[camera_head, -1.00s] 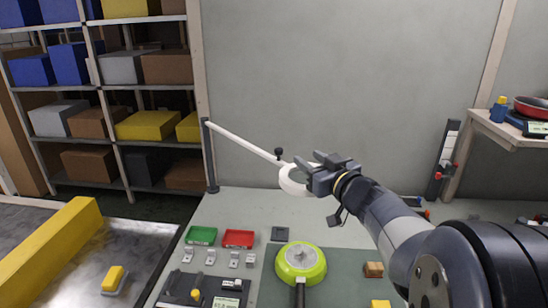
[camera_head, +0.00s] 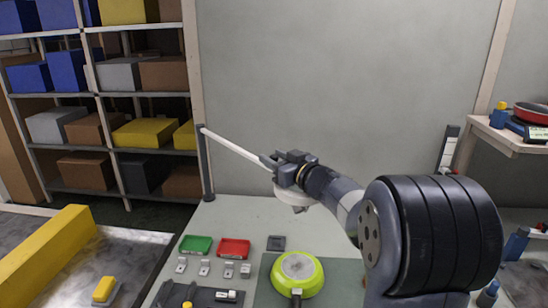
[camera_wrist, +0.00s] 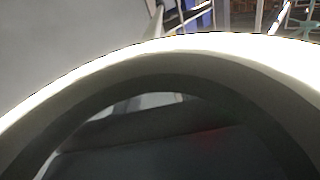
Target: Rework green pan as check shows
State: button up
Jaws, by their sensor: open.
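The green pan (camera_head: 312,285) lies on a grey-green mat (camera_head: 347,270) on the bench, its grey round face up and its dark handle toward me. A white jointed arm (camera_head: 232,147) reaches from a dark post at the left and ends in a white ring (camera_head: 297,199). My gripper (camera_head: 272,166) is open at the ring end of this white arm, well above the pan. The black knob on the white arm is now hidden by the gripper; I cannot tell whether the jaws are around it. In the wrist view the ring (camera_wrist: 160,55) fills the picture, very close.
A green tray (camera_head: 196,244) and a red tray (camera_head: 234,248) stand left of the pan, with several small metal clips and a dark fixture (camera_head: 195,296) in front. A conveyor with a yellow rail (camera_head: 50,255) is at left. A red pan (camera_head: 533,113) sits on a right shelf.

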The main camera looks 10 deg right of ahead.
jog(key=shift+w+a, duration=0.15)
jog(key=shift+w, duration=0.05)
grip_shut()
dwell(0.4)
